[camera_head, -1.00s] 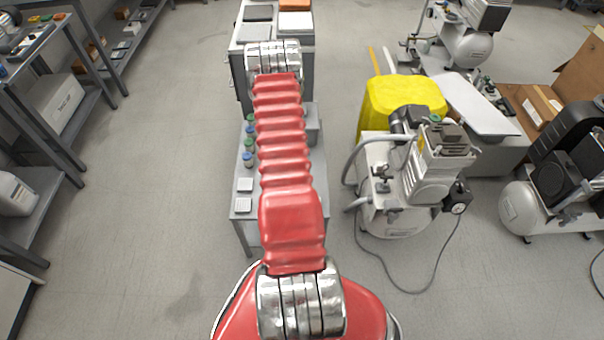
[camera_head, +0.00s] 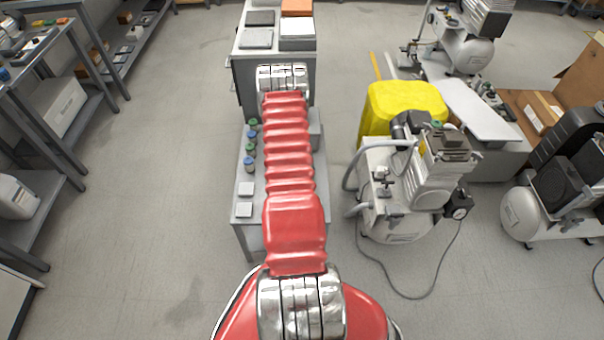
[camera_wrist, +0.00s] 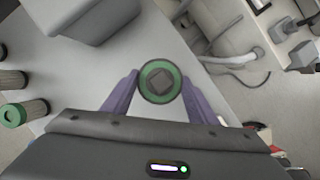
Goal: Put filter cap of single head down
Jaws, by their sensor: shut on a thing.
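The filter cap (camera_wrist: 159,93) shows in the wrist view as a round green-rimmed piece with a dark square in its middle. My gripper (camera_wrist: 160,82) is shut on it, with one purple finger on each side. Below it is the pale top of the small table (camera_wrist: 200,75); I cannot tell whether the cap touches it. In the head view my arm hides the gripper and the cap. The single-head compressor (camera_head: 430,170) stands on the floor right of the table (camera_head: 262,212), with a grey hose at its left side.
Several green- and blue-topped filters (camera_head: 250,148) line the table's left side; some show in the wrist view (camera_wrist: 12,112). Two pale square pads (camera_head: 245,189) lie near its front. A grey block (camera_wrist: 90,15) stands on the tabletop. A yellow container (camera_head: 400,103) is behind the compressor.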

